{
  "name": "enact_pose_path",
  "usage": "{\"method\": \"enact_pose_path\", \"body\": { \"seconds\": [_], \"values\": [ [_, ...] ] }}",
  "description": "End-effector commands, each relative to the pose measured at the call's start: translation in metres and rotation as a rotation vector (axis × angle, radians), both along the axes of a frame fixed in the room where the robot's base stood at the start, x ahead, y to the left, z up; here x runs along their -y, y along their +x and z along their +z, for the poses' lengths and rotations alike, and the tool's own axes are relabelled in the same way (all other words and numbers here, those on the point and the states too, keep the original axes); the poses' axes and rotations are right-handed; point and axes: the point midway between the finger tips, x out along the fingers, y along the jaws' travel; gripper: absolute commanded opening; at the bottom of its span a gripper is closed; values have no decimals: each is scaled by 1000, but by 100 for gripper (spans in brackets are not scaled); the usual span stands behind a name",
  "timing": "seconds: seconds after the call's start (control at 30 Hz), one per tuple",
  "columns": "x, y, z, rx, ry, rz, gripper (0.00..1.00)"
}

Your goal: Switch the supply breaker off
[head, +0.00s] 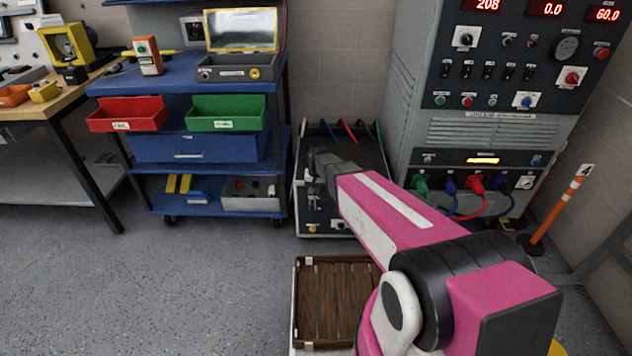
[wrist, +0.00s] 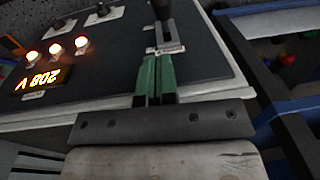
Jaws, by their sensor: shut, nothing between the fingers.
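In the wrist view a dark panel (wrist: 110,62) has a black lever (wrist: 163,12) on a light slotted plate (wrist: 168,38). It looks like the supply breaker, but no label on it is readable. My gripper (wrist: 157,58) has its green fingers closed together with nothing between them. The fingertips are just short of the plate, in line with the lever; whether they touch is not clear. In the head view my arm's end partly hides the low grey unit (head: 345,222).
A tall power cabinet (head: 470,125) with lit displays and plugged cables stands right of the low unit. A blue cart (head: 200,150) with red and green bins is to its left. A wooden slatted crate (head: 330,300) lies in front. The floor at left is clear.

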Motion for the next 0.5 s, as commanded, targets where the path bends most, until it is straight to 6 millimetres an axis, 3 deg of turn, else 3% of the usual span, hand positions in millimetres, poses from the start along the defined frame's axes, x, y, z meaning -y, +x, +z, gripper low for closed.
{"method": "enact_pose_path", "body": {
  "seconds": [0.2, 0.5],
  "values": [
    [-6, -16, -25, 1, 0, 1, 0],
    [-9, -22, -35, 2, 0, 0, 0]
  ]
}}
